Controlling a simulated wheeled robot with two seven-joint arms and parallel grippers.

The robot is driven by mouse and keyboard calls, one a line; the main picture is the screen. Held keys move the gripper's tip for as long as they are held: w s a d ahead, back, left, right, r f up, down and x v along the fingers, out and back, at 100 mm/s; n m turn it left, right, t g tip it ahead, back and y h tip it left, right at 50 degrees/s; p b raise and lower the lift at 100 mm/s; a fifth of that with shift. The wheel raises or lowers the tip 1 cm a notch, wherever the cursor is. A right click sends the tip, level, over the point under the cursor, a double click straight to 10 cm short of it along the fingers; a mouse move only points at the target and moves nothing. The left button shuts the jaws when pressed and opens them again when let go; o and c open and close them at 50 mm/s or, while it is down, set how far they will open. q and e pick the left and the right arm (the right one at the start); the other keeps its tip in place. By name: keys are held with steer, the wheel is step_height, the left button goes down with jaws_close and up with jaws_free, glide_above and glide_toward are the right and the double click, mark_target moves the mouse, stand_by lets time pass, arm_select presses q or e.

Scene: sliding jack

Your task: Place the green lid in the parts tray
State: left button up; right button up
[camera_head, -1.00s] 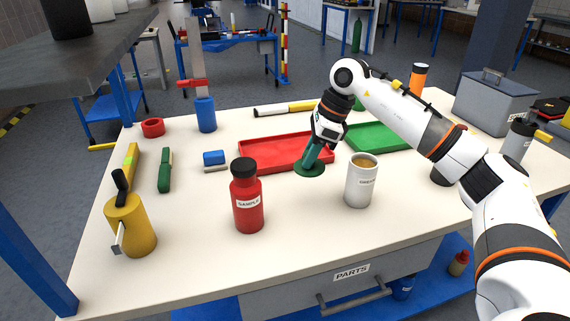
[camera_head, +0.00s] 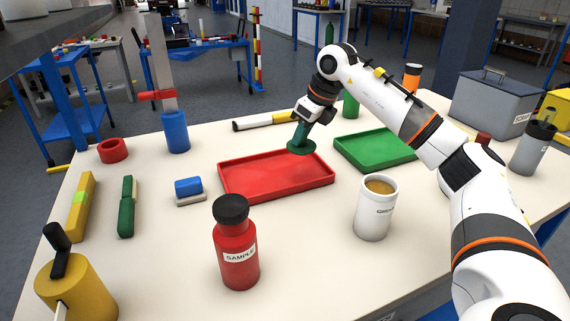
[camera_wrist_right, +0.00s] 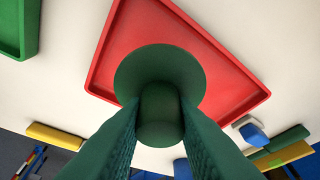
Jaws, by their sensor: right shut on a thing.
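The green lid (camera_head: 300,148) is a dark green disc with a knob. My right gripper (camera_head: 302,134) is shut on its knob and holds it over the back right part of the red tray (camera_head: 270,178), seemingly above it. In the right wrist view the lid's disc (camera_wrist_right: 160,65) lies across the red tray (camera_wrist_right: 222,65) behind it, between the two dark green fingers (camera_wrist_right: 160,120). No label shows on the red tray or on the green tray (camera_head: 375,152) to its right. My left gripper is not in view.
A red sample bottle (camera_head: 236,245) and a white cup (camera_head: 376,212) stand in front of the red tray. A blue-and-grey block (camera_head: 189,190) lies left of it. The red tray looks empty.

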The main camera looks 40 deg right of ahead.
steer(key=f, duration=0.2)
steer(key=shift+s+f, duration=0.3)
steer(key=shift+f, duration=0.1)
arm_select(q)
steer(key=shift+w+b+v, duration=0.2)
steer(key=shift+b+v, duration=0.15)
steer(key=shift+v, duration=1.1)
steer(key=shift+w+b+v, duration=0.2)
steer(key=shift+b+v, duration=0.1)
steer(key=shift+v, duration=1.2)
arm_select(e)
steer(key=shift+w+f, duration=0.1)
steer(key=shift+f, duration=2.2)
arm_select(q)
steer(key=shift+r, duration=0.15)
arm_select(e)
steer(key=shift+f, duration=0.1)
steer(key=o, duration=0.9)
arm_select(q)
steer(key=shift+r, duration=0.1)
arm_select(e)
steer(key=shift+o, duration=0.3)
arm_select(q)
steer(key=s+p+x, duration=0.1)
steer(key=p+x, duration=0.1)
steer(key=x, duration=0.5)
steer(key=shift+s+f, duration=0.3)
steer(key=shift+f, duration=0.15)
arm_select(e)
steer(key=v, duration=1.2)
